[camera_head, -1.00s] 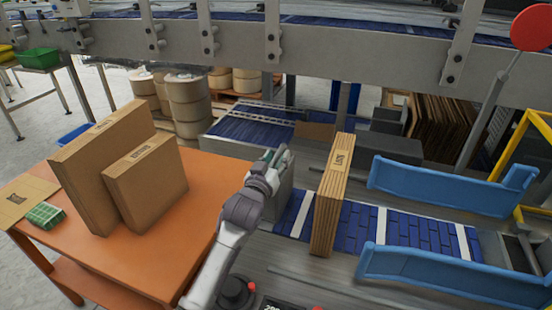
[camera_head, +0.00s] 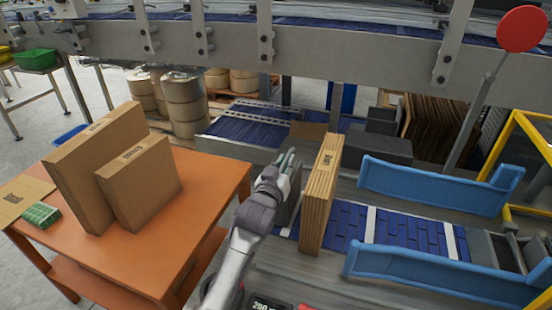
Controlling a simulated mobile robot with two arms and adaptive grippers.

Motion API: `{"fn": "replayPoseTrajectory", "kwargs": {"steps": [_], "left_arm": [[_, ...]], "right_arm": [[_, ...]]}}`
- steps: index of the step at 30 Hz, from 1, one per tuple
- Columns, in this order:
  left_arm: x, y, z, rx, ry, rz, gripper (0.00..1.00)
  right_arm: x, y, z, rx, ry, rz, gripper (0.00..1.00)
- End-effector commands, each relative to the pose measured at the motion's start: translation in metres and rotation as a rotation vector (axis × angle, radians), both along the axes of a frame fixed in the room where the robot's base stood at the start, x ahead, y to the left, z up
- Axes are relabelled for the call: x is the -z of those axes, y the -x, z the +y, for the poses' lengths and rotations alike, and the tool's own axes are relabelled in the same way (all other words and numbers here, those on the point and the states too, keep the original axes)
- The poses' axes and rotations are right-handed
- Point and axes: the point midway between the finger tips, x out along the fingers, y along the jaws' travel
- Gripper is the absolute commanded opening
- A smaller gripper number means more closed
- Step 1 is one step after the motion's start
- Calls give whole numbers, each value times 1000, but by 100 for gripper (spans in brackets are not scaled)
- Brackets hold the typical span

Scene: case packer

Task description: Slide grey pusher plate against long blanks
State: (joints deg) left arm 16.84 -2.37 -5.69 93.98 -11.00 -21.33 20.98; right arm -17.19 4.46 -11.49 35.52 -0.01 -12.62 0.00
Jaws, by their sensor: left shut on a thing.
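The long blanks (camera_head: 320,195) stand upright as a brown cardboard stack across the blue belt. The grey pusher plate (camera_head: 292,203) stands upright just to their left, partly hidden by my left arm. Little or no gap shows between plate and blanks; I cannot tell whether they touch. My left gripper (camera_head: 286,163) is shut on the top of the pusher plate. Its fingertips are partly hard to make out. My right gripper is not in view.
Two blue guide rails (camera_head: 440,186) and (camera_head: 445,275) flank the belt (camera_head: 405,230) to the right of the blanks. The belt between them is clear. An orange table (camera_head: 190,220) with cardboard stacks (camera_head: 100,165) stands at the left. A grey conveyor frame crosses above.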

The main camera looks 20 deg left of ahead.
Motion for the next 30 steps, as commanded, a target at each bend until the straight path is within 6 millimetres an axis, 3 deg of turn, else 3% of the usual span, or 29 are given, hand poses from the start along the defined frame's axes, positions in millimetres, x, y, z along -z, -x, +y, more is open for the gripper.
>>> {"fn": "replayPoseTrajectory", "kwargs": {"steps": [7,12,13,17,23,26,30], "left_arm": [[-1,0,-6,-3,-2,-3,0],[-1,0,-5,-2,-2,-4,0],[-1,0,-5,-2,-2,-4,21],[-1,0,-6,-2,-1,-3,41],[-1,0,-6,-1,-1,-2,41],[0,1,-6,-1,-1,-1,41],[1,14,-5,-2,-1,0,41]], "right_arm": [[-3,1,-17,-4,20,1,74],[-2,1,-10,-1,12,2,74],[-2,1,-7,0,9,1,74],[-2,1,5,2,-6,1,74],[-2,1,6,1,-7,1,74],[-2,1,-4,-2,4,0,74],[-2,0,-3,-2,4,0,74]]}}
